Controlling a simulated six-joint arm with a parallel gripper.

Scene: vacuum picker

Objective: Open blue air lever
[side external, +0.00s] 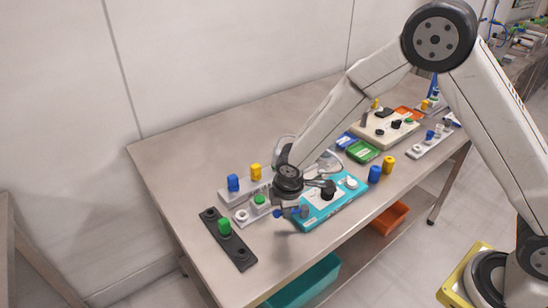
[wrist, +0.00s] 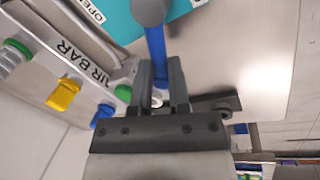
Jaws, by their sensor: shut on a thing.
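The blue air lever (wrist: 155,45) runs from a round grey hub (wrist: 149,12) at the top of the wrist view down between my fingers. My gripper (wrist: 161,68) is shut on the lever, one dark finger on each side. In the side external view my gripper (side external: 284,211) is low at the near left corner of the teal panel (side external: 325,208). The lever (side external: 295,211) shows there as a small blue patch beside the grey hub (side external: 304,211). A label reading "OPEN" (wrist: 91,9) lies beside the teal panel in the wrist view.
A pale air bar (wrist: 85,62) carries blue, yellow and green parts. Blue and yellow cylinders (side external: 388,163) stand right of the panel.

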